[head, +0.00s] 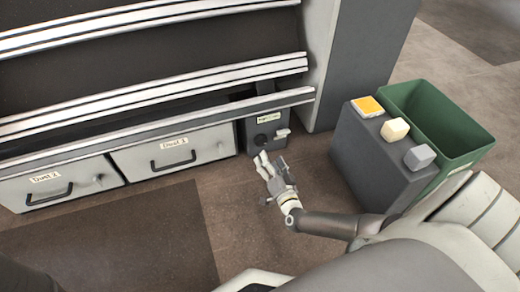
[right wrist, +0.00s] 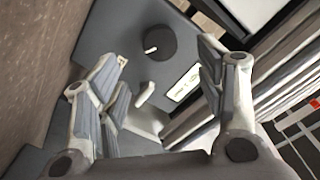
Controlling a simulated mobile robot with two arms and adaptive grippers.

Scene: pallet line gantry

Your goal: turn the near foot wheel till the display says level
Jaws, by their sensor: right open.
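The near foot wheel (head: 262,139) looks like a dark round knob on a grey box (head: 254,126) at the right end of the machine. In the right wrist view the wheel (right wrist: 144,42) carries a short white mark. A small pale display (head: 268,119) sits above it; it also shows in the right wrist view (right wrist: 185,83), its text too small to read. My right gripper (head: 272,161) is open and empty just in front of the box, its fingers (right wrist: 160,72) pointing toward the wheel, apart from it. My left gripper is not in view.
A pale lever (head: 283,133) sticks out beside the wheel. Drawers (head: 174,151) with black handles lie left. A grey stand (head: 372,165) with an orange-topped block, a cream block and a grey block stands right, beside a green bin (head: 470,135). The floor (head: 230,215) in front is clear.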

